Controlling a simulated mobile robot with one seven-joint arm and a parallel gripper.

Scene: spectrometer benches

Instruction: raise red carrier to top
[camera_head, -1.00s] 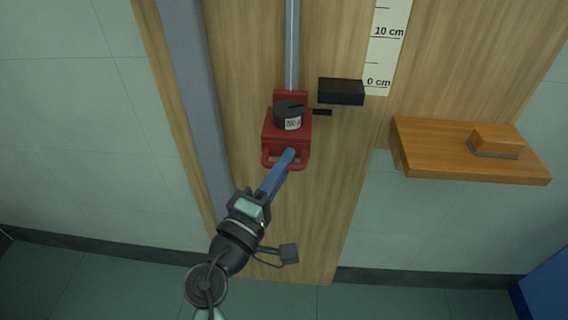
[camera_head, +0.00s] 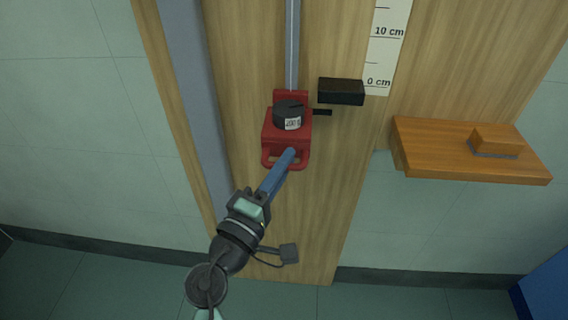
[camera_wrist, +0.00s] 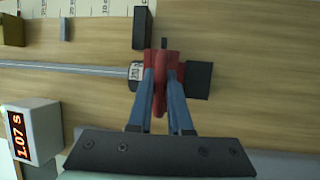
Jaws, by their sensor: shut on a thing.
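The red carrier (camera_head: 287,131) sits low on the vertical metal rail (camera_head: 292,45) on the wooden board. It bears a dark round weight with a white label (camera_head: 290,114). Its black pointer (camera_head: 322,112) is a little below the 0 cm mark of the scale (camera_head: 386,50). My gripper (camera_head: 290,156) is at the handle on the carrier's lower front. In the wrist view the blue fingers (camera_wrist: 160,95) are shut on the red handle (camera_wrist: 160,80), one on each side. The handle's middle is partly hidden by the fingers. The rail's upper end is out of view.
A black block (camera_head: 341,91) is fixed on the board right of the carrier, just above the pointer. A wooden shelf (camera_head: 470,165) with a small wooden block (camera_head: 497,141) juts out at right. A box with a display reading 1.07 s (camera_wrist: 34,132) shows in the wrist view.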

